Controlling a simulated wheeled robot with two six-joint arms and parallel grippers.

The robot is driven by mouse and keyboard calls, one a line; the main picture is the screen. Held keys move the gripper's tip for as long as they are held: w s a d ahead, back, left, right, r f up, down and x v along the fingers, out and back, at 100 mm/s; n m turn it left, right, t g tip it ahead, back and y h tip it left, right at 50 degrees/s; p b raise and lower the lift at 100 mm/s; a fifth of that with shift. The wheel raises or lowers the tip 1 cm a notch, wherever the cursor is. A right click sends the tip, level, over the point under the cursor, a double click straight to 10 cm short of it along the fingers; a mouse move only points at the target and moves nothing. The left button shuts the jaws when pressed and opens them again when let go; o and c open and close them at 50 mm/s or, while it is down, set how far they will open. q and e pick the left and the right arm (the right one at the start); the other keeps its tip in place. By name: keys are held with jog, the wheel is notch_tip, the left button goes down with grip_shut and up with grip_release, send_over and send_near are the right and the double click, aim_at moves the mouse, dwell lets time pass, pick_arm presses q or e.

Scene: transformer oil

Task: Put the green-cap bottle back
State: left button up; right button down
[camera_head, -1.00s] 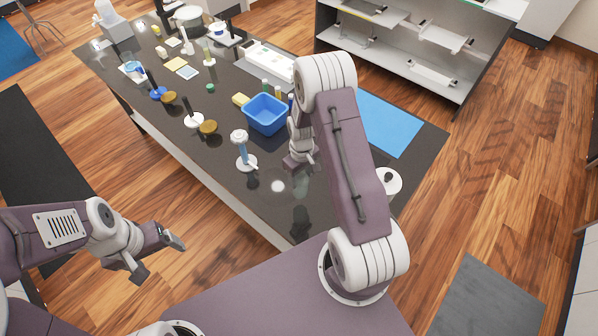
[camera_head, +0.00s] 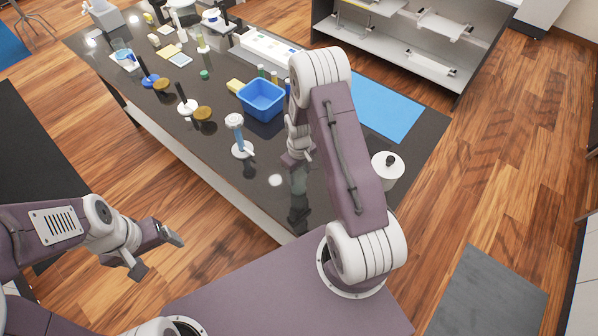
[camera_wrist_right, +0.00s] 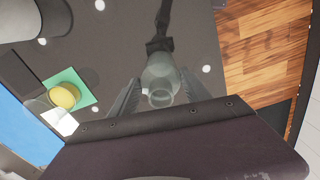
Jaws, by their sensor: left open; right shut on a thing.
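My right gripper (camera_head: 292,160) is shut on a clear glass bottle (camera_head: 299,182), low over the near part of the dark table. The wrist view shows the bottle (camera_wrist_right: 161,75) between the two fingers, with its round open mouth toward the camera and no cap on it. Whether its base touches the table I cannot tell. A small green round piece (camera_head: 204,74), perhaps a cap, lies farther back on the table. My left gripper (camera_head: 155,250) is open and empty, out over the floor left of the table.
A blue bin (camera_head: 261,97) stands just beyond my right gripper. A white stand with a blue-grey column (camera_head: 238,137) is left of it. A white lidded pot (camera_head: 387,168) stands to the right, near a blue mat (camera_head: 385,108). Several stands and bottles fill the far end.

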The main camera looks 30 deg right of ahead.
jog(key=shift+w+d+f, duration=0.1)
jog(key=shift+f, duration=0.55)
jog(key=shift+r, duration=0.1)
jog(key=shift+f+b, duration=0.3)
jog(key=shift+b, duration=0.05)
jog(key=c, duration=0.8)
grip_release()
jog(key=o, duration=0.5)
jog(key=shift+o, duration=0.9)
